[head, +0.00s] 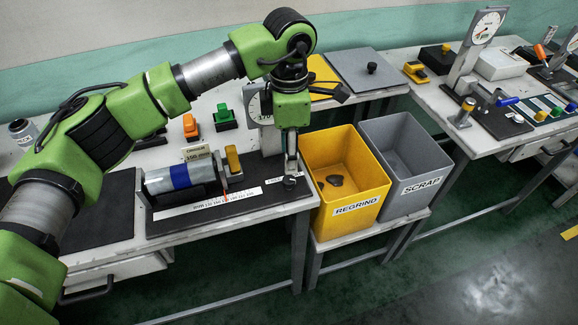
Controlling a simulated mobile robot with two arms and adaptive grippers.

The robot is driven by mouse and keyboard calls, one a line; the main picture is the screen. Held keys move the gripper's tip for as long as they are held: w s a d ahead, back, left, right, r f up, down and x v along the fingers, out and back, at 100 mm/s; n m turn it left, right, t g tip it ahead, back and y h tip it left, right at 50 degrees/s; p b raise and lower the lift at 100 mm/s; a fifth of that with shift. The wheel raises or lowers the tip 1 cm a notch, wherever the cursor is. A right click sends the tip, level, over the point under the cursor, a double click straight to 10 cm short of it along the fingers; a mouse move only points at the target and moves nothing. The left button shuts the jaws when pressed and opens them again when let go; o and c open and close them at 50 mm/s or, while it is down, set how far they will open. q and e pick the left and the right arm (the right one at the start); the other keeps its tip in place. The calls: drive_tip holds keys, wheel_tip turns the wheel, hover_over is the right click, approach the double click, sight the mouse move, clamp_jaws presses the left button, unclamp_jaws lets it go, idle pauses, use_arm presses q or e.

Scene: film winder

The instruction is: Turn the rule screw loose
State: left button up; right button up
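The white rule (215,201) lies along the front of the dark winder base (185,222) on the left bench, with a red mark near its middle. A small dark knob, which looks like the rule screw (290,183), sits at the rule's right end. My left gripper (291,168) points down right over this knob, its fingers close together in this view. Whether they touch or grip the knob is hidden, and I cannot tell if they are open or shut. My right gripper is not in view.
A silver roll with a blue band (180,175) lies left of the screw, beside a yellow block (233,160). Yellow REGRIND bin (350,212) and grey SCRAP bin (420,190) stand close right. Green (225,118) and orange (190,127) switches sit behind.

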use_arm(q)
drive_tip(key=shift+r, duration=2.1)
